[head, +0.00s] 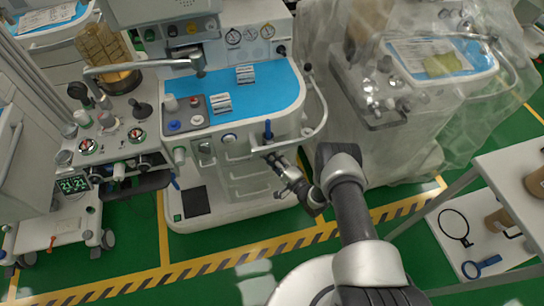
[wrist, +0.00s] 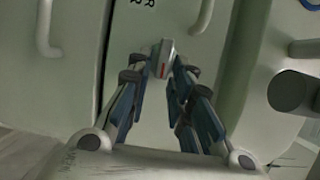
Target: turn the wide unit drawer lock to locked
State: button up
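The wide unit drawer lock (wrist: 162,58) is a small pale grey knob with a red mark on its face, on a pale drawer front. In the wrist view it lies between the fingertips of my gripper (wrist: 160,70), which stand on either side of it. The fingers are apart, with roughly the knob's width between their tips. I cannot tell whether they touch the knob. In the head view my gripper (head: 275,163) reaches the front of the wide anaesthesia unit (head: 232,178), at its right side, and hides the lock there.
A curved rail (head: 322,112) and a blue-topped worktop (head: 275,85) sit above my gripper. In the wrist view, a white handle (wrist: 46,30) is at left and a dark round-ended part (wrist: 288,92) at right. A plastic-covered cart (head: 425,110) stands close on the right.

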jog(key=v, duration=1.2)
